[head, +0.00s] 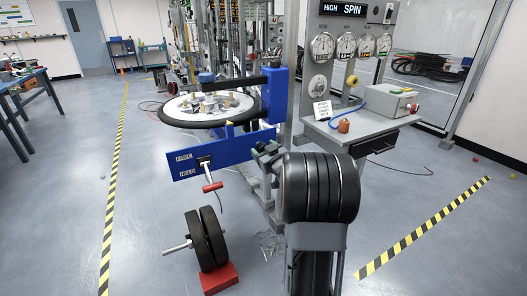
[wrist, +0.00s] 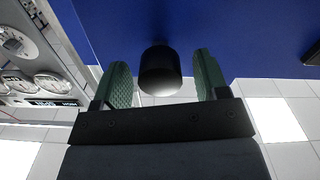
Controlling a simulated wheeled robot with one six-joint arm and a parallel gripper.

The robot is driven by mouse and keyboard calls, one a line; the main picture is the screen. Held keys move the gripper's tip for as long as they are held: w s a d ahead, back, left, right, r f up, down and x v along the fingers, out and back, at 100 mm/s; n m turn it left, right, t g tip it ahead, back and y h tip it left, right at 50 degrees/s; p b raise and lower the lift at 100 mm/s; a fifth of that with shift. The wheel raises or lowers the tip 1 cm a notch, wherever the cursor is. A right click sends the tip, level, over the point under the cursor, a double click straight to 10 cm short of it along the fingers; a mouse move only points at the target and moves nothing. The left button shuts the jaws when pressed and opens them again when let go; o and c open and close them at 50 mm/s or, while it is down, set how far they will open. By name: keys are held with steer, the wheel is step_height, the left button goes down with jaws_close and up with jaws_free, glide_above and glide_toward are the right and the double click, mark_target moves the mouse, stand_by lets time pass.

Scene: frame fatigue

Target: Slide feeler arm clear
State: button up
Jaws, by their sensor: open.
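A black arm (head: 236,80), which looks like the feeler arm, reaches left from a blue upright (head: 278,95) over a round platform (head: 165,118) in the head view. My gripper (head: 266,150) is just below the blue upright, partly hidden by my own arm. In the wrist view, its green fingers are open on either side of a black cylindrical knob (wrist: 160,72). The knob sticks out from a blue surface (wrist: 235,35). Gaps show between the knob and both fingers. I cannot make out the knob in the head view.
A blue plate (head: 225,150) marked FREE and HELD carries a red-handled lever (head: 212,187). Black wheels (head: 207,238) sit on a red block (head: 221,279) in front. A grey gauge console (head: 360,125) stands at right. Floor is open at left.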

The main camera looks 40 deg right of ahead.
steer(key=shift+c, duration=0.4)
jaws_close()
steer(key=s, duration=0.4)
steer(key=shift+a+f, duration=0.1)
steer(key=shift+a, duration=0.15)
steer(key=shift+o, duration=0.4)
jaws_free()
steer(key=shift+s, duration=0.2)
steer(key=s+a+p, duration=0.1)
steer(key=s+a, duration=0.1)
steer(key=s, duration=1.1)
steer(key=shift+s, duration=0.35)
